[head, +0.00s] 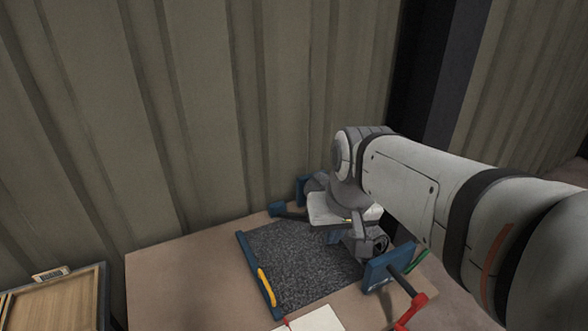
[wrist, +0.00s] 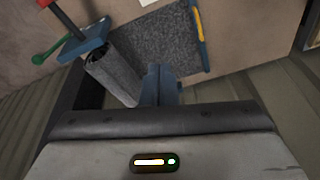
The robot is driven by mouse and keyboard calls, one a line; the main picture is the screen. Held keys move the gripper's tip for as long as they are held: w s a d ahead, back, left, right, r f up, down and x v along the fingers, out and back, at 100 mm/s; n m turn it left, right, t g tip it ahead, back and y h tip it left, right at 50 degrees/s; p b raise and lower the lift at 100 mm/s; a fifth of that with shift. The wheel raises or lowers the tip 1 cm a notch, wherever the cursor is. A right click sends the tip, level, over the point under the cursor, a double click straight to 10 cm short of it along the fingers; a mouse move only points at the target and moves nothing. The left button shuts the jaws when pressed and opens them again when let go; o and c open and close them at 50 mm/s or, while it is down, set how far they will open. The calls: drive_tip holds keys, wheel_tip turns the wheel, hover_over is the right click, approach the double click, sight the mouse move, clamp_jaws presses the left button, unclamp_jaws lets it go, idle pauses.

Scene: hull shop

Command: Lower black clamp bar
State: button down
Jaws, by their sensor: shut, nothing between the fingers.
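My gripper (wrist: 160,82) is shut and empty in the wrist view, its blue fingers together over the edge of a dark speckled sheet (wrist: 165,42). A grey roll (wrist: 112,78) lies just left of the fingers. A long black bar (wrist: 88,95) runs beside the roll, apart from the fingers; its far part is hidden by my gripper body. I take it for the clamp bar, but its height is unclear. In the head view my arm hides most of the roll and bar. The sheet (head: 295,258) lies flat there.
A blue end plate (head: 376,271) carries a dark rod with a red handle (head: 411,312); a green handle (head: 418,261) is beside it. A blue rail with a yellow handle (head: 264,284) borders the sheet. The table (head: 185,280) is clear at left. A corrugated wall (head: 200,110) stands close behind.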

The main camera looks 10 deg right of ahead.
drive_tip(key=w+d+r+y+b, duration=0.1)
drive_tip(key=w+d+r, duration=0.1)
drive_tip(key=w, duration=0.8)
drive_tip(key=w+d+r+m, duration=0.1)
drive_tip(key=w+d+r, duration=0.2)
drive_tip(key=w, duration=0.7)
drive_tip(key=shift+w+d+r+m+y+b, duration=0.3)
drive_tip(key=shift+w+d+y+b, duration=0.1)
drive_tip(key=shift+d, duration=0.5)
drive_tip(key=shift+f, duration=0.1)
drive_tip(key=a+f+p, duration=0.2)
drive_tip(key=a+f, duration=0.1)
drive_tip(key=f, duration=0.8)
drive_tip(key=shift+s, duration=0.45)
drive_tip(key=shift+f, duration=0.2)
